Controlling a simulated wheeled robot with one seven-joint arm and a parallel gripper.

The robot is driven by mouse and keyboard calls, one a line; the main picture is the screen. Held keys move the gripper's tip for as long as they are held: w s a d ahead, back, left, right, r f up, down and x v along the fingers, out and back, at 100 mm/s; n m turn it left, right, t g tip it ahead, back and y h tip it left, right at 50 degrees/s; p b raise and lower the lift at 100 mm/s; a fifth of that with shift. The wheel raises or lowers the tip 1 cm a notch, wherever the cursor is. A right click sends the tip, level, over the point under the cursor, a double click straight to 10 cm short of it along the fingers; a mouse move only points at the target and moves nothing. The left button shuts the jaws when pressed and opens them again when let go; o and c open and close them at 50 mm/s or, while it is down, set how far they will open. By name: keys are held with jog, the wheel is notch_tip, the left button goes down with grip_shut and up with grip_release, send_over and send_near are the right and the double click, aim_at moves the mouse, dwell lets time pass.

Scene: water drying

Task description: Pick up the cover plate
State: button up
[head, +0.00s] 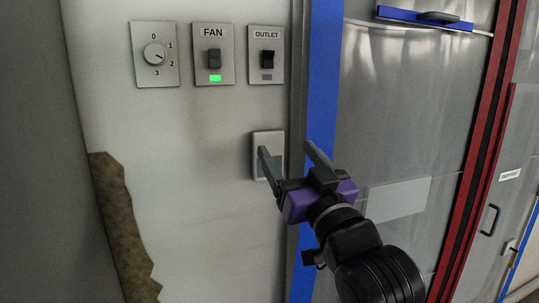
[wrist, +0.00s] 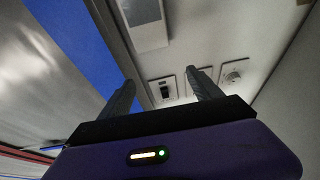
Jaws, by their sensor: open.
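The cover plate (head: 258,139) is a small pale grey rectangle on the white wall, below the OUTLET switch. In the head view my gripper's left finger crosses in front of it and hides part of its face. It also shows at the top edge of the wrist view (wrist: 146,38), partly cut off and beyond the fingertips. My gripper (head: 285,147) is open and empty, with its purple body near the blue strip. Its two dark fingers stand apart in the wrist view (wrist: 159,78). I cannot tell whether a finger touches the plate.
Above the plate are a dial (head: 155,55), a FAN switch (head: 214,60) with a green light and an OUTLET switch (head: 266,60). A blue vertical strip (head: 321,75) and grey panel (head: 410,120) lie right. A brown patch (head: 120,225) marks the wall's lower left.

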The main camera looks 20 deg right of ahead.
notch_tip(320, 180, up, 3)
jog(key=w+g, duration=0.1)
jog(key=w, duration=0.1)
jog(key=g+h, duration=0.1)
jog(key=g, duration=0.2)
send_near(270, 151)
jog(key=w, duration=0.1)
jog(key=shift+m, duration=0.4)
jog(key=w+p, duration=0.2)
jog(key=w, duration=0.5)
jog(key=shift+w+a+f+p, duration=0.1)
jog(key=shift+w+p, duration=0.2)
jog(key=shift+c, duration=0.2)
jog(key=c, duration=1)
